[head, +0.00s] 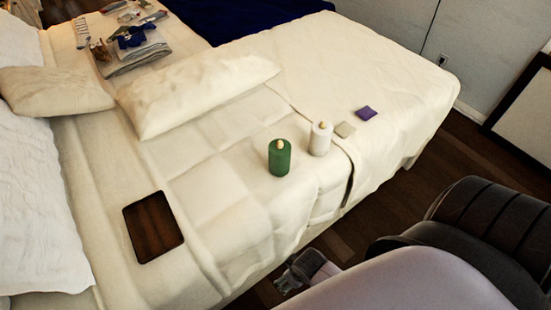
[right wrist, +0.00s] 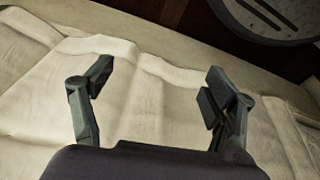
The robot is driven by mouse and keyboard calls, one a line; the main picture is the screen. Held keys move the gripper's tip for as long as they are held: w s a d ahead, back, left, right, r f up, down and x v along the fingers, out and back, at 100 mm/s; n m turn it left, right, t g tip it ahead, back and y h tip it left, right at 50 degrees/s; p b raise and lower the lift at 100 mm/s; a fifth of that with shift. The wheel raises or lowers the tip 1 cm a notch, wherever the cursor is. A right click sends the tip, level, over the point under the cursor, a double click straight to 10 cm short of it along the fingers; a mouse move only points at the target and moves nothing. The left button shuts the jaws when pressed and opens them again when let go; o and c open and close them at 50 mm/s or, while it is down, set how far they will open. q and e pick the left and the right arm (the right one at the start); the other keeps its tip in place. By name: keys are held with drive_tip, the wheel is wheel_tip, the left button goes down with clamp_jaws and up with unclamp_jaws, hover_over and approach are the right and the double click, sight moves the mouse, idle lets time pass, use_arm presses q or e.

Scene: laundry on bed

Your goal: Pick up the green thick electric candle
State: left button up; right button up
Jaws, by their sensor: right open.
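The green thick electric candle (head: 279,158) stands upright on the cream bed cover, with a pale flame-shaped tip on top. A thinner white candle (head: 321,139) stands just to its right and slightly behind. My right gripper (head: 287,283) is low beside the bed's near edge in the head view, well below the green candle and apart from it. In the right wrist view its two fingers (right wrist: 158,85) are spread, with only cream bedding between and beyond them. No candle shows in the right wrist view. My left gripper is not in view.
A brown tray (head: 153,227) lies on the bed at left. A grey-beige square (head: 345,130) and a purple square (head: 367,113) lie right of the candles. Pillows (head: 195,92) and folded clothes (head: 135,55) are behind. Bare bedding surrounds the green candle's front and left.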

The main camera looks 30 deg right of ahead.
sight(280, 148)
drive_tip(key=w+d+r+n+t+h, duration=0.1)
drive_tip(key=w+d+r+n+h, duration=0.3)
drive_tip(key=r, duration=0.5)
drive_tip(key=w+d+r+n+t+h, duration=0.2)
drive_tip(key=d+r+n+h, duration=0.3)
drive_tip(key=r, duration=0.5)
drive_tip(key=w+a+r+n+t+h, duration=0.3)
drive_tip(key=w+a+r+n+t, duration=0.4)
drive_tip(key=n, duration=0.9)
drive_tip(key=shift+t, duration=0.5)
drive_tip(key=x, duration=0.3)
drive_tip(key=b+x, duration=0.1)
drive_tip(key=x, duration=0.3)
drive_tip(key=w+a+f+b+x, duration=0.1)
drive_tip(key=x, duration=0.3)
drive_tip(key=shift+d, duration=0.1)
drive_tip(key=b+x, duration=0.1)
drive_tip(key=x, duration=0.3)
drive_tip(key=shift+w+d, duration=0.55)
